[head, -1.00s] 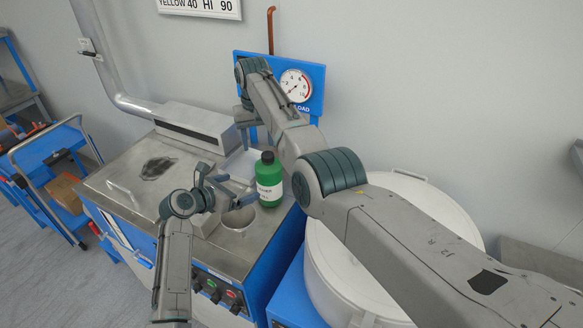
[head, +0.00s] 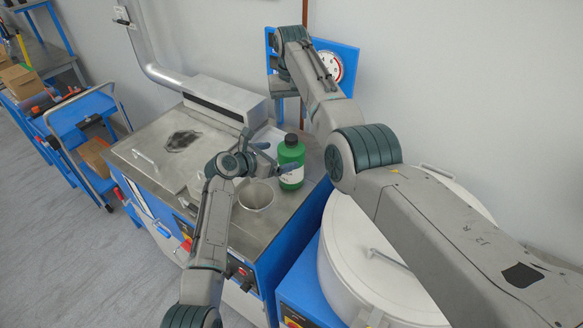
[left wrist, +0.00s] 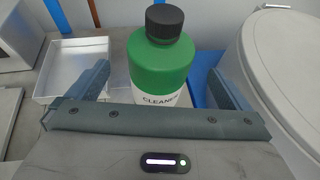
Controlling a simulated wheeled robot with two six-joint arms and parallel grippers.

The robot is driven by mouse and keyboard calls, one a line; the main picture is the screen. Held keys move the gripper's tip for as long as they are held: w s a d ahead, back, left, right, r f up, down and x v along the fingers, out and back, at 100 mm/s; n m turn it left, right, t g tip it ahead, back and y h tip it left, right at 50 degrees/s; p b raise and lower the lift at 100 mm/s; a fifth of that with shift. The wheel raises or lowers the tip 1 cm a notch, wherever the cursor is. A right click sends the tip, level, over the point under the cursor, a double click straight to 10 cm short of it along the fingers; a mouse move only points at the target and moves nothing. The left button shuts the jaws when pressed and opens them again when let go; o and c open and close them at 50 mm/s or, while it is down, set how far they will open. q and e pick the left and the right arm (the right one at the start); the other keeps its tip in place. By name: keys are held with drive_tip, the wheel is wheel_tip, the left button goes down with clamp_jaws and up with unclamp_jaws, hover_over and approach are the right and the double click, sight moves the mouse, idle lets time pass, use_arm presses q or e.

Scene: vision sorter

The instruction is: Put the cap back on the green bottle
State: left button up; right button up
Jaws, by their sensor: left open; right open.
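The green bottle (head: 291,155) stands upright on the metal bench top, with a white label reading "CLEANER" in part. It also shows in the left wrist view (left wrist: 160,62), with a black cap (left wrist: 164,20) sitting on its neck. My left gripper (head: 277,158) is open, with its fingers on either side of the bottle. In the left wrist view its fingers (left wrist: 160,84) show gaps to the bottle on both sides. My right gripper (head: 290,112) is open and points down above and behind the bottle; it is partly hard to make out against the blue panel.
A shallow metal tray (left wrist: 72,92) lies left of the bottle. A round well (head: 256,196) opens in the bench in front of it. A large white lidded drum (head: 355,235) stands at the right. A blue gauge panel (head: 345,85) is on the wall behind.

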sight(292, 153)
use_arm(q)
drive_tip(key=x, duration=0.7)
drive_tip(key=c, duration=1.9)
drive_tip(key=shift+c, duration=0.2)
use_arm(e)
drive_tip(key=n, duration=1.2)
drive_tip(key=shift+n, duration=0.4)
drive_tip(key=n, duration=0.3)
drive_tip(key=shift+n, duration=0.3)
drive_tip(key=n, duration=0.3)
drive_tip(key=shift+n, duration=0.4)
drive_tip(key=n, duration=0.6)
drive_tip(key=shift+n, duration=0.4)
